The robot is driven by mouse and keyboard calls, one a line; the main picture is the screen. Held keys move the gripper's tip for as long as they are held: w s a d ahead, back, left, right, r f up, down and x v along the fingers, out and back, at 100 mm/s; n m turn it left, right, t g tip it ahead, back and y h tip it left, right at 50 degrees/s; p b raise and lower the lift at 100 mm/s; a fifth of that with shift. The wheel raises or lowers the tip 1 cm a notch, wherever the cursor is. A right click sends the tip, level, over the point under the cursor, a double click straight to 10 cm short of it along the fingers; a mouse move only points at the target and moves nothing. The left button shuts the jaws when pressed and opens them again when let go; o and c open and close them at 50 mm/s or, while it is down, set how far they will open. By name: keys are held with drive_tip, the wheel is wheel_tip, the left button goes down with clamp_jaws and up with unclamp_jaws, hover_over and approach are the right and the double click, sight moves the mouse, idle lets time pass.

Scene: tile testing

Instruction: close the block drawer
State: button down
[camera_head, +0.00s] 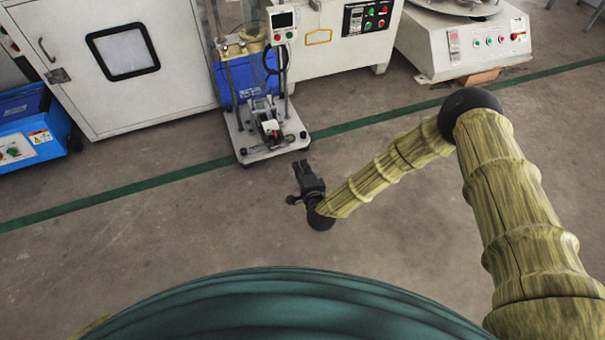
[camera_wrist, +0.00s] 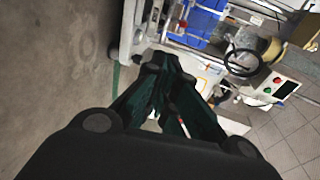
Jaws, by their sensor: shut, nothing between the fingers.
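I cannot make out a block drawer for certain in either view. My gripper (camera_head: 301,166) is black and shut, with nothing between its fingers. In the head view it shows over the bare floor, just below the white base (camera_head: 246,151) of a small test stand. In the wrist view my gripper (camera_wrist: 166,70) points toward a stand with a blue part (camera_wrist: 204,22) and a black handwheel (camera_wrist: 242,63). The gripper's body and fingers hide part of the stand there. I cannot tell whether the fingers touch it.
A white cabinet (camera_head: 165,85) with a dark-framed window stands at the upper left, beside a blue machine (camera_head: 35,125). White machines with control panels (camera_head: 368,18) stand along the back. A green line (camera_head: 130,188) crosses the grey floor, which is clear around my arm.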

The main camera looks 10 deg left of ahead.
drive_tip(key=b+x, duration=0.5)
drive_tip(key=x, duration=0.4)
drive_tip(key=shift+w, duration=0.3)
drive_tip(key=shift+a+f, duration=0.1)
drive_tip(key=shift+a, duration=0.05)
